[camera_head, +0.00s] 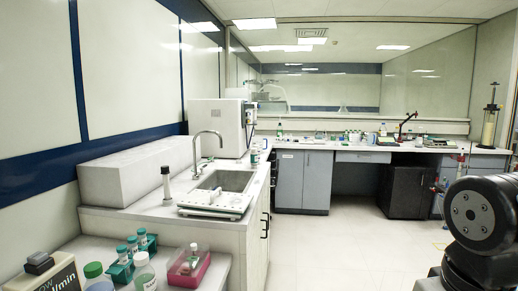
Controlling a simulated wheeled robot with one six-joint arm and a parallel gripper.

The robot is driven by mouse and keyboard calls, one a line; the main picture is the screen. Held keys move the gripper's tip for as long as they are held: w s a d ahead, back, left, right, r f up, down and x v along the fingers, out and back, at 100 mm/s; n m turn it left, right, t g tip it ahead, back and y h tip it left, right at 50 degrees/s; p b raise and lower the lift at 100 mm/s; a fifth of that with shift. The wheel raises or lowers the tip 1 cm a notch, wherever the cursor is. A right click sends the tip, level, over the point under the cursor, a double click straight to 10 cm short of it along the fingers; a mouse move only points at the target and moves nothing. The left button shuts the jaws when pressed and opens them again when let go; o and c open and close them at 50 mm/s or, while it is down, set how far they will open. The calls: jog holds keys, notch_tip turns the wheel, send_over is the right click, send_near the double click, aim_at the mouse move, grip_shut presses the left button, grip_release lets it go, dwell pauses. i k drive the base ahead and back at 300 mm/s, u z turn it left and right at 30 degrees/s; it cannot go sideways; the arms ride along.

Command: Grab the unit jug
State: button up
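I cannot make out a jug in the head view. Many small bottles and vessels stand on the far bench (300,145), too small to tell whether one is a jug. A dark rounded joint of my arm (482,215) fills the lower right. My gripper is outside the picture, so its state does not show.
At the lower left stand green-capped bottles (145,272), a green tube rack (121,270), a pink tray (188,268) and a flow meter (45,276). A side counter holds a sink (226,181) with a tap and a white box. The floor (330,245) ahead is clear.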

aim_at(259, 141)
jog(key=k, duration=0.55)
jog(key=z, duration=0.35)
jog(key=i, duration=0.9)
jog(key=z, duration=0.55)
jog(key=i, duration=2.05)
jog(key=z, duration=0.3)
jog(key=i, duration=2.1)
jog(key=u, duration=0.35)
jog(key=i, duration=1.8)
jog(key=u, duration=1.7)
jog(key=i, duration=1.15)
jog(key=u, duration=1.05)
jog(key=i, duration=0.8)
jog(key=u, duration=0.1)
